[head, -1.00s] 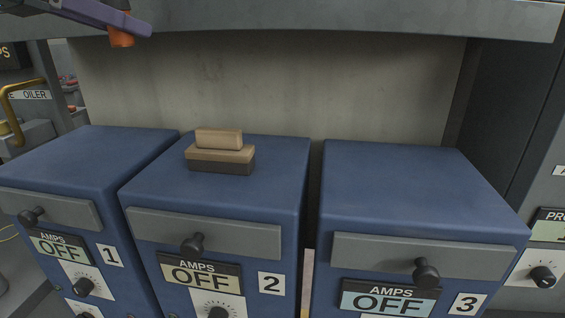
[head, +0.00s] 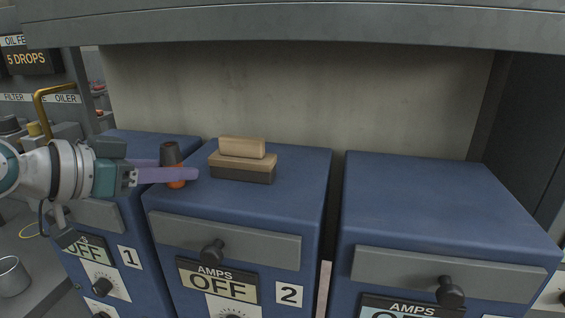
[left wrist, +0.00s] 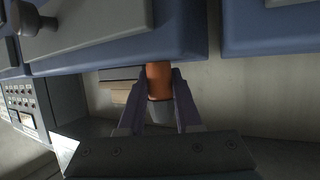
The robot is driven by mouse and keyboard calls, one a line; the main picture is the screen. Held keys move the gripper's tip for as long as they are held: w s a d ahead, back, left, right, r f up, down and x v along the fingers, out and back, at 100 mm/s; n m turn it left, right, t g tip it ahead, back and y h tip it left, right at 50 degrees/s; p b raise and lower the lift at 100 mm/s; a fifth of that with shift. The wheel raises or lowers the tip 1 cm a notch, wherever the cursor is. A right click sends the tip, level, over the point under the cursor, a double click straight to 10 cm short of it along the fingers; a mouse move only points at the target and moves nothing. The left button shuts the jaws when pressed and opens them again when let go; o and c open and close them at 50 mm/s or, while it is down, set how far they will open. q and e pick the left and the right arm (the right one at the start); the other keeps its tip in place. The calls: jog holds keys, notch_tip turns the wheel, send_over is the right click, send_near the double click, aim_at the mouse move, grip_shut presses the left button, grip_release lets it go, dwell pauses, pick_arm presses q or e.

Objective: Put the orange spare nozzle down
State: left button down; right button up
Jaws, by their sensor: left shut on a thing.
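My left gripper (head: 170,174) comes in from the left with purple fingers, shut on the orange spare nozzle (head: 176,183). The nozzle is upright, with a dark grey upper part and an orange lower part. It is at the left edge of the top of blue box 2, just left of the brush-like block. I cannot tell whether its base touches the box. In the left wrist view the orange nozzle (left wrist: 159,78) sits between the two fingers (left wrist: 160,90). My right gripper is not in view.
A tan and dark brown block (head: 242,168) lies on blue box 2 (head: 290,195). Blue box 3 (head: 430,205) has a clear top. Blue box 1 (head: 150,143) is partly behind my arm. A grey shelf edge (head: 300,25) hangs above; a metal cup (head: 12,278) stands lower left.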

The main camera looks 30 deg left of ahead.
pick_arm(q)
jog(key=c, duration=0.6)
grip_release()
jog(key=shift+r, duration=0.1)
